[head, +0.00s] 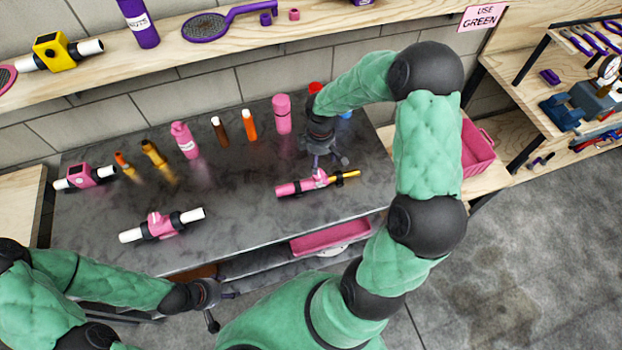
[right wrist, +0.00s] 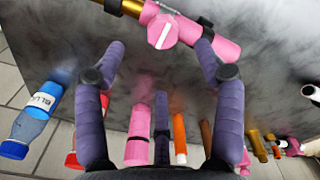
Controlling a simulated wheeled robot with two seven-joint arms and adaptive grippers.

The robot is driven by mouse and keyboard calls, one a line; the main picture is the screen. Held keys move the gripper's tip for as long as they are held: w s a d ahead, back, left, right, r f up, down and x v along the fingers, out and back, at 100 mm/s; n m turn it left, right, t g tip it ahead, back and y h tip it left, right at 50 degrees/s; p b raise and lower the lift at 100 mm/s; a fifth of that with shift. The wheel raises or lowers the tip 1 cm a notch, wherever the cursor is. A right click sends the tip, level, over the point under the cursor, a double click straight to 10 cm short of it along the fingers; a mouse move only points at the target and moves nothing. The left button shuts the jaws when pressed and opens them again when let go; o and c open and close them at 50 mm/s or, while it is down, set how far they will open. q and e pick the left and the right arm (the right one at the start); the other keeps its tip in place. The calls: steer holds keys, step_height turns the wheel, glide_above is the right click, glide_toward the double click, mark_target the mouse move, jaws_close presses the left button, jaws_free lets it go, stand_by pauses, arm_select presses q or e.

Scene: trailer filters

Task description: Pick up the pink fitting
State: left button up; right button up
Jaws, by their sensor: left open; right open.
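A pink fitting (head: 298,187) with a round pink knob, black bands and a gold end lies on the dark worktop (head: 235,215). My right gripper (head: 327,160) is open just above and behind it. In the right wrist view the pink fitting (right wrist: 220,44) lies at the top, beyond and between my spread purple fingers, with nothing gripped. Another pink fitting (head: 160,224) with white pipe ends lies at the front left, and a pink boxy one (head: 88,176) with white ends lies at the far left. My left gripper (head: 213,302) is open and empty in front of the worktop.
A pink bottle (head: 184,141), a pink cylinder (head: 282,114), and brown, orange and gold items stand along the back. Red and blue bottles are partly hidden behind my right arm. A shelf (head: 330,32) runs above. A pink tray (head: 330,236) sits below the front edge.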

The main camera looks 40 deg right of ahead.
glide_above(318, 181)
steer(key=w+d, duration=0.2)
step_height(318, 181, down, 4)
steer(key=shift+a+f+b, duration=0.15)
steer(key=shift+b, duration=0.15)
step_height(318, 181, down, 5)
steer(key=shift+s+a+f+b, duration=0.1)
steer(key=shift+a+b, duration=0.05)
steer(key=shift+b, duration=0.4)
jaws_close()
